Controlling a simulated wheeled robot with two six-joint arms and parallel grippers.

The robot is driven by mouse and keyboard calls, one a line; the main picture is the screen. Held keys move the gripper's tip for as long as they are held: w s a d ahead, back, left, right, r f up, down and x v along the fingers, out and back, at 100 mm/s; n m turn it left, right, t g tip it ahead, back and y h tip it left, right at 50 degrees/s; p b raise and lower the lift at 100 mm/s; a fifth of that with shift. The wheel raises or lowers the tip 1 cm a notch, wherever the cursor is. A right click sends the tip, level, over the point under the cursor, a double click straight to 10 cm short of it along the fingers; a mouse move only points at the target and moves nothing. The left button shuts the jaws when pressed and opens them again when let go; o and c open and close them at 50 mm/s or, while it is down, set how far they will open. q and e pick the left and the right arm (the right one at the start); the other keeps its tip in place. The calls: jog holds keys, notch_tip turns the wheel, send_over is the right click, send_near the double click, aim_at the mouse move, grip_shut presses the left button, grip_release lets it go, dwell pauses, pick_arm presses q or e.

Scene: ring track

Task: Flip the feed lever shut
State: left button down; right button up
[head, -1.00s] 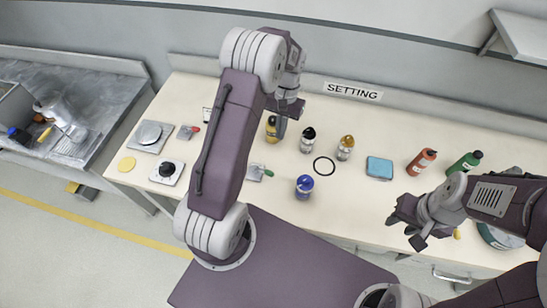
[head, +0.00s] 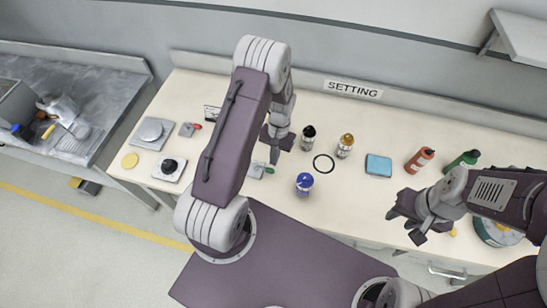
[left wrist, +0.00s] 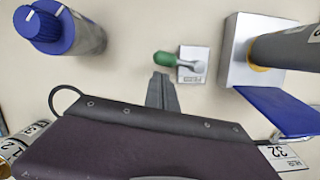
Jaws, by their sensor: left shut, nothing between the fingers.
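A small lever with a green grip on a light metal plate (left wrist: 193,64) shows in the left wrist view, its green grip (left wrist: 165,59) pointing left. In the head view this green-handled lever (head: 256,170) is on the bench beside my left gripper. My left gripper (head: 274,155) is shut and empty; in the left wrist view its fingertips (left wrist: 162,78) are just below the green grip. I cannot tell whether they touch. Another small lever with a red grip (head: 188,129) sits further left. No lever label is readable. My right gripper (head: 406,222) is open and empty over the bench front.
A blue-topped knob (head: 304,183), a black ring (head: 323,164), two small bottles (head: 307,137) and a blue box (head: 379,166) stand to the right. In the left wrist view a grey cylinder on a silver plate (left wrist: 236,65) is close right of the lever.

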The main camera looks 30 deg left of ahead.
pick_arm(q)
jog(key=shift+s, duration=0.4)
jog(key=shift+w+f, duration=0.1)
jog(key=shift+w, duration=0.05)
jog(key=shift+d, duration=0.1)
